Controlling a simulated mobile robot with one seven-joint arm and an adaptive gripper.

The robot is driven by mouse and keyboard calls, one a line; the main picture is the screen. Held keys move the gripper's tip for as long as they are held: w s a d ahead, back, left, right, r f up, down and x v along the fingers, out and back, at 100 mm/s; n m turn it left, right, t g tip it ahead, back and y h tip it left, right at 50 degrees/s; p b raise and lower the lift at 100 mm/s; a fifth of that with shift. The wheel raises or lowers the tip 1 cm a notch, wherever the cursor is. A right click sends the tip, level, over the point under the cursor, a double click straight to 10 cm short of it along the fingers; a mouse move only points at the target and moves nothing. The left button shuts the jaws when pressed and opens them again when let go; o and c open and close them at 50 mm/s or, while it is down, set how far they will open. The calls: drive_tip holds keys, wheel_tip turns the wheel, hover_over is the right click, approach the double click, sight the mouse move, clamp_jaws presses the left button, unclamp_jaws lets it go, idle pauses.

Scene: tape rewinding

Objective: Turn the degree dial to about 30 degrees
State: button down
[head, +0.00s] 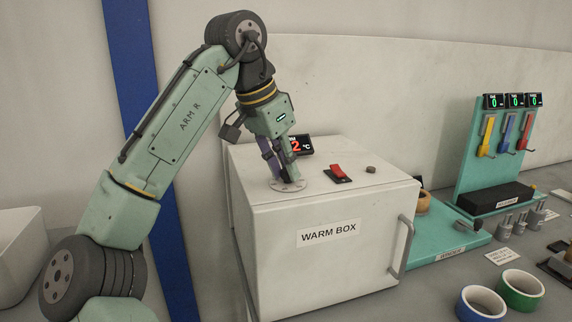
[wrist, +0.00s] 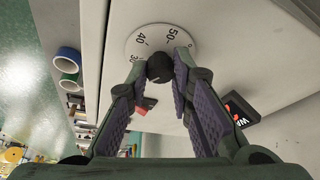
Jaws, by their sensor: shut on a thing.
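The degree dial is a round pale plate (head: 288,186) on the top of the white warm box (head: 365,205), near its left side. In the wrist view the plate (wrist: 143,41) shows the marks 30, 40 and 50 around a black knob (wrist: 160,67). My gripper (head: 285,179) points down onto the dial, its fingertips shut on the knob. The fingers hide the knob in the head view. I cannot tell which mark the knob points to. A small display (head: 304,144) behind the gripper shows a red 2 and °C, its left part hidden.
A red rocker switch (head: 338,171) and a small grey knob (head: 371,169) sit right of the dial on the box top. A handle (head: 404,246) sticks out of the box's front. Blue (head: 480,302) and green (head: 520,289) tape rolls stand at the lower right.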

drive_tip(key=m+g, duration=0.1)
drive_tip(key=m, duration=0.4)
drive_tip(key=shift+w+g+h, duration=0.1)
drive_tip(key=shift+g+h, duration=0.2)
drive_tip(key=shift+g, duration=0.1)
idle(0.3)
drive_tip(key=c, duration=1.4)
unclamp_jaws()
drive_tip(key=shift+a+r, duration=0.1)
drive_tip(key=v, duration=0.7)
drive_tip(key=shift+a+r, duration=0.15)
